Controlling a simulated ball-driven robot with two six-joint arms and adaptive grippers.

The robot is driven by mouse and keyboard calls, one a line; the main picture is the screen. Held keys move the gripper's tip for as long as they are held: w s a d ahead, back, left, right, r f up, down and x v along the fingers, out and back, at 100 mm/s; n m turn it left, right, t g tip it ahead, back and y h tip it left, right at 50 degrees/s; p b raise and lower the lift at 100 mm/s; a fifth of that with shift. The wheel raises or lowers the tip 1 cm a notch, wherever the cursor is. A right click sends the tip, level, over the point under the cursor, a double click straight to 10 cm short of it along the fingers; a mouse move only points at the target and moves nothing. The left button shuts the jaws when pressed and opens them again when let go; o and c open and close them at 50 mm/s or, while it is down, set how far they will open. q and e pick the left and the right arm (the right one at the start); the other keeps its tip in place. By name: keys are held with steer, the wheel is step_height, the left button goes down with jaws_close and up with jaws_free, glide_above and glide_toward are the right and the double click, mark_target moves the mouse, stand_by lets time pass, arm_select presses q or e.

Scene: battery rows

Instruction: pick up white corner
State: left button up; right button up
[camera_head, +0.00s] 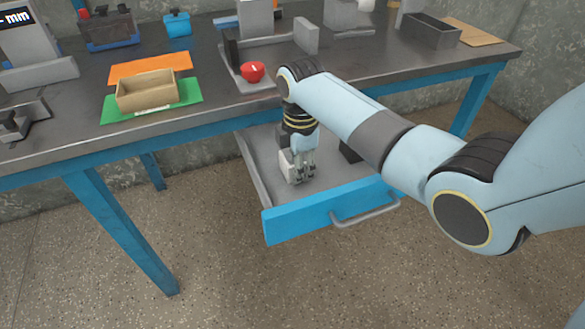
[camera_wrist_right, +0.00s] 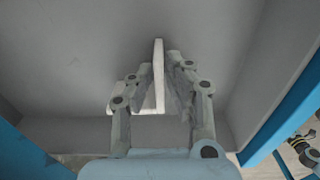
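The white corner (camera_wrist_right: 159,80) is a pale piece with a thin upright wall, inside the open drawer. In the head view it shows as a white block (camera_head: 289,167) beside my fingers. My right gripper (camera_head: 304,172) points down into the drawer. In the right wrist view its fingers (camera_wrist_right: 160,82) stand on either side of the thin wall, close to it. Whether both pads press on it I cannot tell. The lower part of the corner is partly hidden by the left finger. My left gripper is not in view.
The open drawer has a blue front (camera_head: 300,219) and grey side walls close around my gripper. A dark block (camera_head: 349,152) lies in it. Above, the table (camera_head: 225,106) carries a red round thing (camera_head: 253,72), a cardboard box (camera_head: 146,92) on a green mat (camera_head: 187,95), and a dark bin (camera_head: 431,33).

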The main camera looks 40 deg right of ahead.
jaws_close()
